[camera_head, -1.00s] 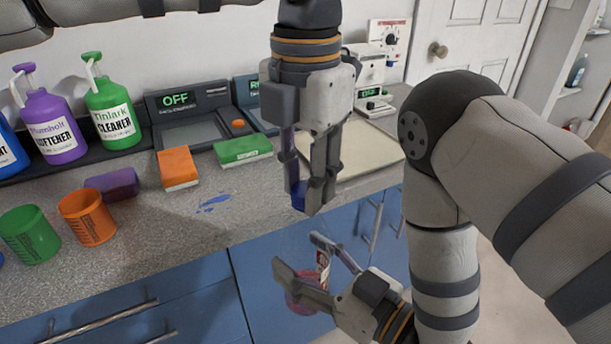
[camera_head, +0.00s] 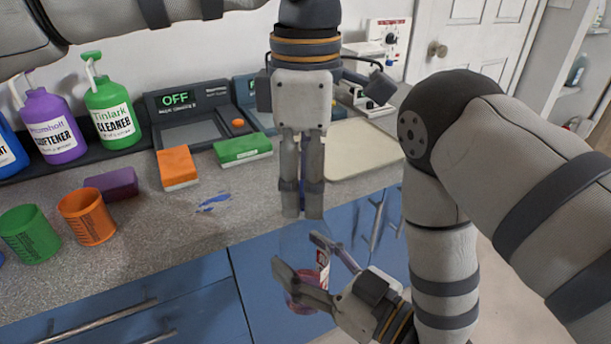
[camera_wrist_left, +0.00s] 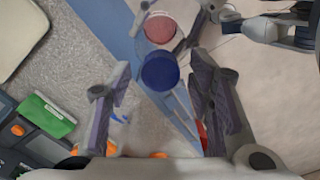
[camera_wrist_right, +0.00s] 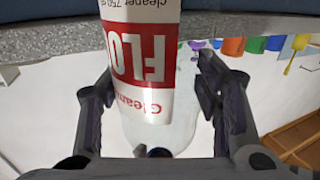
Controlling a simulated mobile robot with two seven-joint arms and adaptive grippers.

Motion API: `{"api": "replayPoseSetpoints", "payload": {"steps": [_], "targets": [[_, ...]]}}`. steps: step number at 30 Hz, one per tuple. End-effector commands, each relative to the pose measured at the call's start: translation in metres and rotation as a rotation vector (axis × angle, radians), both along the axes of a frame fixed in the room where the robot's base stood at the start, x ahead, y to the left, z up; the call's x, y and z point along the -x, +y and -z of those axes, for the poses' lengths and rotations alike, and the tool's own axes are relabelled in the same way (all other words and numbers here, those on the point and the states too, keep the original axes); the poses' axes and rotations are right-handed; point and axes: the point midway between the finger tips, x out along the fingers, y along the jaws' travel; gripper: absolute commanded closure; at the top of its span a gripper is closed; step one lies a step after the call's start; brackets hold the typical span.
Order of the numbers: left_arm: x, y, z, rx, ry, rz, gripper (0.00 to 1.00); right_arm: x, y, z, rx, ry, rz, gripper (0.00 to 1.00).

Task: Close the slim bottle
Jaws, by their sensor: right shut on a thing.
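The slim bottle (camera_head: 304,298) is clear with pink liquid at its base and a red and white label, which shows large in the right wrist view (camera_wrist_right: 142,65). My right gripper (camera_head: 298,256) is shut on it, in front of the blue cabinets. The dark blue cap (camera_wrist_left: 160,70) lies in line with the bottle's top in the left wrist view; it also shows at the bottom of the right wrist view (camera_wrist_right: 158,152). I cannot tell whether it is seated. My left gripper (camera_head: 303,215) points down above the bottle. Its fingers stand apart on both sides of the cap, with visible gaps.
On the counter are an orange cup (camera_head: 88,218), a green cup (camera_head: 28,234), and orange (camera_head: 176,168), green (camera_head: 243,149) and purple (camera_head: 111,184) blocks. Pump bottles (camera_head: 110,115) and panels (camera_head: 190,125) stand behind. The counter's front edge is close to both grippers.

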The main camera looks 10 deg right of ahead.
Motion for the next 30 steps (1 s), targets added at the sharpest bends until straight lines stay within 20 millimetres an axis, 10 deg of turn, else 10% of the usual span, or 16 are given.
{"api": "replayPoseSetpoints", "payload": {"steps": [22, 30], "targets": [[0.0, 0.0, -0.046, 0.0, 0.0, -0.011, 0.55, 0.0, 0.0, 0.0, -0.001, -0.001, 0.0, 1.0], [0.0, 0.0, -0.069, -0.001, -0.003, -0.633, 0.55, 0.0, 0.0, -0.001, -0.001, -0.001, 0.0, 1.0]]}}
